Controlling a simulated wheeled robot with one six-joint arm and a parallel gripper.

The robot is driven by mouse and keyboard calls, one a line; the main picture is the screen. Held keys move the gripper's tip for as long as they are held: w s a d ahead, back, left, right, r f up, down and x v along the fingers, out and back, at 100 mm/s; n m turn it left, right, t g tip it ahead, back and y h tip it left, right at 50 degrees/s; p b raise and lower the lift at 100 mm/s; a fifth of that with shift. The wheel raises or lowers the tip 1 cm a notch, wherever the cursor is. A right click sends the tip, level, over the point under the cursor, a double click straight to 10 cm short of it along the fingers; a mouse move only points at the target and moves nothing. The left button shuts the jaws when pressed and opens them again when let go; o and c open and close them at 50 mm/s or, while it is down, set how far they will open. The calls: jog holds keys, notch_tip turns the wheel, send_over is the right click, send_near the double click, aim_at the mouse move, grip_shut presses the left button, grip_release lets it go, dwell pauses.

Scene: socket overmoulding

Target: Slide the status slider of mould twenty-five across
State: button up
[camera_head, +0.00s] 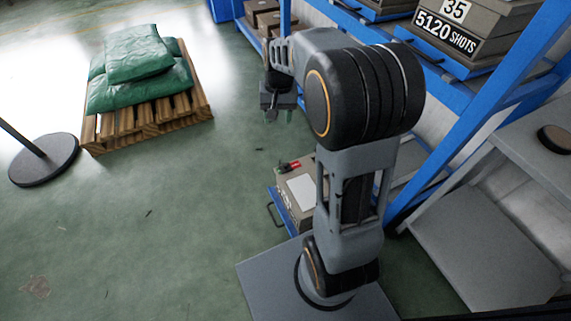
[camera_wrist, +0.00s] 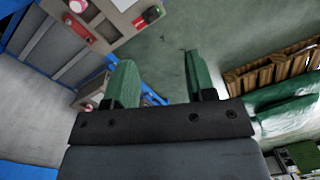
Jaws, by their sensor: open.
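My gripper (camera_head: 278,115) is open and empty, hanging in the air above the floor, left of the shelving. A grey-beige mould (camera_head: 300,196) with a pale plate on top sits on a low blue tray, below my gripper and partly hidden by my arm. A small red and black part (camera_head: 289,166) shows on its top. No number twenty-five is readable.
Blue shelving (camera_head: 500,110) stands at right, holding a mould (camera_head: 465,30) marked 35 and 5120 SHOTS. A wooden pallet (camera_head: 150,118) with green sacks (camera_head: 140,75) is at upper left. A round black stand base (camera_head: 45,160) is at far left. The floor between is clear.

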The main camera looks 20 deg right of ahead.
jog(key=w+d+f+m+g+y+b, duration=0.1)
jog(key=w+d+f, duration=0.25)
jog(key=f, duration=0.25)
jog(key=w+d+f+m+g+b, duration=0.1)
jog(key=w+d+f+m+b, duration=0.1)
jog(key=w+f, duration=0.25)
jog(key=m+y, duration=0.1)
send_near(285, 164)
jog(key=shift+m+g, duration=0.3)
jog(key=shift+g, duration=0.2)
jog(key=b+x, duration=0.5)
jog(key=x, duration=0.2)
jog(key=shift+w+d+f+b, duration=0.15)
jog(key=shift+w+b, duration=0.2)
jog(key=shift+b, duration=0.05)
jog(key=shift+x, duration=0.8)
grip_shut()
